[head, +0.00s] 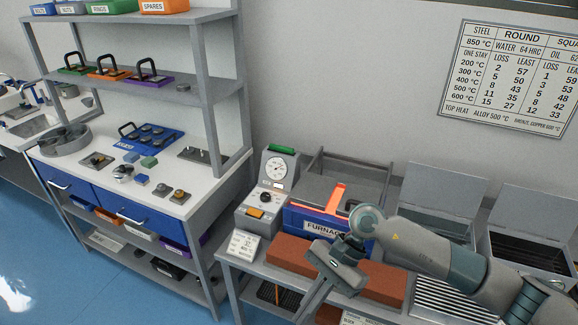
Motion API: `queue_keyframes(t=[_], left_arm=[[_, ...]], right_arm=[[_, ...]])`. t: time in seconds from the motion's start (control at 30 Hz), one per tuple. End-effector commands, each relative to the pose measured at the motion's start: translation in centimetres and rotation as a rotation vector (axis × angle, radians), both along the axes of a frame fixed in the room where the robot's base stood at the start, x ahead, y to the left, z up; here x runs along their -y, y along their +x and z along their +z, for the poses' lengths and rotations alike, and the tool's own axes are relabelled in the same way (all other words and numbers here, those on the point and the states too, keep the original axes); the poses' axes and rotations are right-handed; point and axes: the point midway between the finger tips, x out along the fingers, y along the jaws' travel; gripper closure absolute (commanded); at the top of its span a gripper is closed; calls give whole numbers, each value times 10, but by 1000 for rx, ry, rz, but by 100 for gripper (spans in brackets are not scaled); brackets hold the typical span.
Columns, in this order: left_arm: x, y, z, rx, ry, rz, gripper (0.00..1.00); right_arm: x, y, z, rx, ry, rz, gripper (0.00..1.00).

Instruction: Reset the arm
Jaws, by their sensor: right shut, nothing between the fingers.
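My right arm comes in from the right edge over the furnace bench. Its gripper (312,300) hangs in front of the blue box labelled FURNACE (312,222) and over the red-brown bricks (288,254). It points down and to the left, with its fingers together and nothing between them. The arm hides part of the box's right side and of the bench behind it. An orange bar (335,198) stands up at the top of the blue box. My left gripper is not in view.
A grey control unit with a dial (268,190) stands left of the furnace box. Open grey bins (440,192) are behind my arm. A white workbench (205,185) with blue drawers and shelves is at the left. Blue floor (100,290) is clear at lower left.

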Motion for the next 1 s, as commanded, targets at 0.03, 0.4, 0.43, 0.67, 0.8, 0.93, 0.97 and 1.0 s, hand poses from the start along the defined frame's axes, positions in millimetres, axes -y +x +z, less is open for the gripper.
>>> queue_keyframes(t=[0.03,0.4,0.43,0.67,0.8,0.93,0.97,1.0], left_arm=[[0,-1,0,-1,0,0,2],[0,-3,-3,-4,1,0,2],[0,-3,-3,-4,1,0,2],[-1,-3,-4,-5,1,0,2],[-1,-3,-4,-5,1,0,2],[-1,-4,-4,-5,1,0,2],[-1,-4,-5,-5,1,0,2],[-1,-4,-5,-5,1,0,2]], right_arm=[[-12,1,-3,-67,43,-67,100],[-76,92,-33,-959,458,-935,100],[-72,104,-43,-1050,487,-1019,100],[-15,157,-146,-1622,641,-1545,100],[25,157,-215,-1879,699,-1789,100],[61,142,-278,-2088,743,-1991,100],[69,136,-292,-2131,751,-2035,100],[79,128,-310,-2189,763,-2093,100]])
